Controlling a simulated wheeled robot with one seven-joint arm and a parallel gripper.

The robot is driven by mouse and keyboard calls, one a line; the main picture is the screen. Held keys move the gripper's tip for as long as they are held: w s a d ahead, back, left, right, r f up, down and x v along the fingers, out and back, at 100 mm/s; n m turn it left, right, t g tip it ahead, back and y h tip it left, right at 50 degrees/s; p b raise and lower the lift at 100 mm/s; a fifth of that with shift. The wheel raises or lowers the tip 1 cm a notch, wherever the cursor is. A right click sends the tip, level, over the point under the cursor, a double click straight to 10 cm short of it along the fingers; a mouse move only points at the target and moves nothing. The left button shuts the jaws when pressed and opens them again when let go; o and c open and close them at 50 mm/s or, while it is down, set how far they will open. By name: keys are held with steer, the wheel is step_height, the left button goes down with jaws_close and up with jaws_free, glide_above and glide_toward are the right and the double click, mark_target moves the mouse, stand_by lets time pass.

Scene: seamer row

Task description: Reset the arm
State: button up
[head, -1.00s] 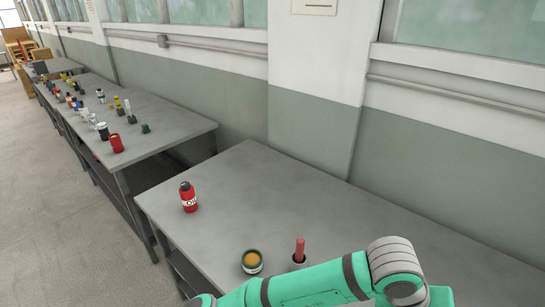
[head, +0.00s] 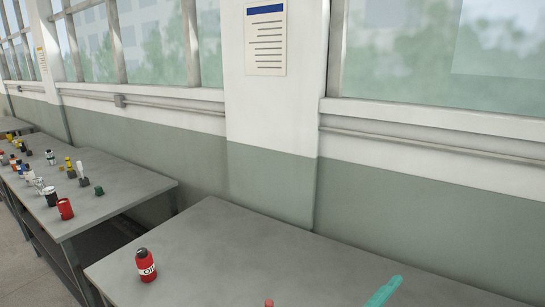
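Part of my green arm (head: 384,292) shows at the bottom edge of the head view, over the near table. My gripper is not in the picture, so its fingers and anything in them are hidden. A red oil bottle (head: 146,266) with a dark cap stands upright on the near grey table (head: 230,250), to the left of the arm. The tip of a reddish handle (head: 269,302) shows at the bottom edge, between the bottle and the arm.
A second grey table (head: 125,187) stands at the left with a red can (head: 65,209) and several small items on it. A gap separates the tables. A wall with windows and a posted notice (head: 266,40) runs behind. The near table's back is clear.

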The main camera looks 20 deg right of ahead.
steer(key=a+f+n+t+y, duration=0.3)
steer(key=a+f+n+y, duration=0.1)
steer(key=a+f+n, duration=0.2)
steer(key=a+f+n+t+y, duration=0.3)
steer(key=a+f+n, duration=0.3)
steer(key=a, duration=0.2)
steer(key=a+f+n+t+y, duration=0.4)
steer(key=a+f+n+y, duration=0.1)
steer(key=a+f+n, duration=0.1)
steer(key=shift+s+a+f+n, duration=0.15)
steer(key=shift+a+n, duration=0.1)
steer(key=shift+a, duration=0.2)
steer(key=shift+s+a+f+n, duration=0.15)
steer(key=shift+a+n, duration=0.1)
steer(key=shift+a, duration=0.15)
steer(key=s+a+f+n+y, duration=0.1)
steer(key=s+a+f+y, duration=0.2)
steer(key=s+a, duration=0.6)
steer(key=s+a+f+n+g+y, duration=0.1)
steer(key=s+a+f+n+y, duration=0.1)
steer(key=s+a, duration=0.7)
steer(key=s+f+y, duration=0.1)
steer(key=s+f, duration=0.1)
steer(key=s, duration=0.1)
steer(key=shift+a+n, duration=0.15)
steer(key=shift+n, duration=0.15)
